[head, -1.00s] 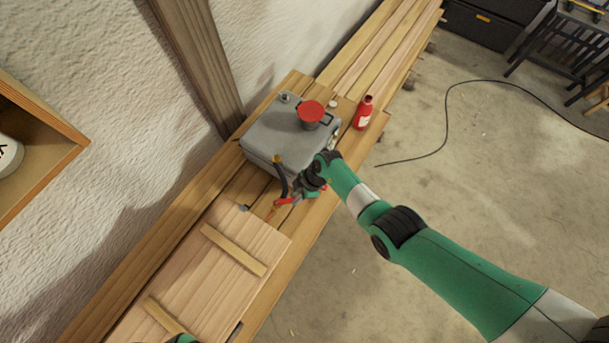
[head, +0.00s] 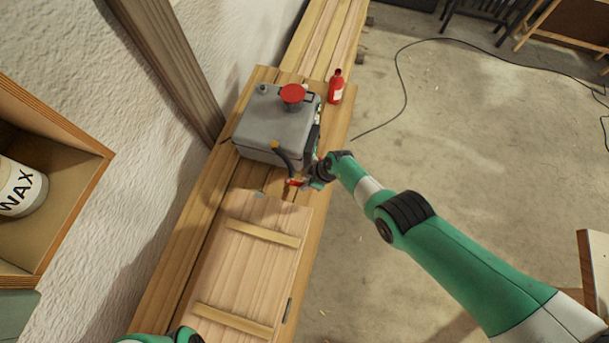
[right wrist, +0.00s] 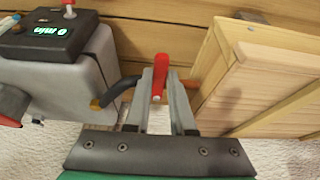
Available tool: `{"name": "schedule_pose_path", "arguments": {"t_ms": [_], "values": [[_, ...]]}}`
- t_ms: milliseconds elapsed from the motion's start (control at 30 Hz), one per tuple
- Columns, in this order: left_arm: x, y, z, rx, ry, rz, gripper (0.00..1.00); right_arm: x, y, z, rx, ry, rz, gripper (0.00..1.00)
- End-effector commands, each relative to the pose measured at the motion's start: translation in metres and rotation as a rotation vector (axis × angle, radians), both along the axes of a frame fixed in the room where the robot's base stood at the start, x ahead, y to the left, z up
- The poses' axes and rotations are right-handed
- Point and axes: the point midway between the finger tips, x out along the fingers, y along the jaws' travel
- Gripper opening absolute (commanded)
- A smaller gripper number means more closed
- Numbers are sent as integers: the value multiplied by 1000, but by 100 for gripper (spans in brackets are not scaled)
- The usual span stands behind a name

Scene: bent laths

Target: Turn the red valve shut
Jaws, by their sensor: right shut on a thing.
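The red valve lever (right wrist: 158,76) stands up between my right gripper's fingers in the right wrist view. In the head view the red valve (head: 296,182) shows as a small red piece at the front of the grey tank, partly covered by my gripper. My right gripper (head: 308,182) is shut on the lever; its two grey fingers (right wrist: 160,98) lie along both sides of it. A dark hose with a brass fitting (right wrist: 97,104) runs from the tank to the valve. The valve body is mostly hidden. My left gripper is out of view; only a bit of my left arm shows.
A wooden lid with battens (head: 258,268) lies in front. A shelf with a wax tin (head: 22,188) is at left.

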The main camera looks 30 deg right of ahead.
Motion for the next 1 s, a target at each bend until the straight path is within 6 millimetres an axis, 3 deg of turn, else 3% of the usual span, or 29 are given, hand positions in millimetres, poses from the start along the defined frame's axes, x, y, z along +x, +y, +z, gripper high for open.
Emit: {"name": "schedule_pose_path", "arguments": {"t_ms": [567, 600, 733, 1000], "values": [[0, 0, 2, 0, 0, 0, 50, 1, -1, 0, 2, -1, -27, 0], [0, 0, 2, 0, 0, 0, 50, 1, -1, 0, 2, -1, -27, 29], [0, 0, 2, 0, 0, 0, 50, 1, -1, 0, 1, -2, -26, 52], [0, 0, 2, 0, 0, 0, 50, 1, -1, 0, 0, -1, -25, 52]]}}
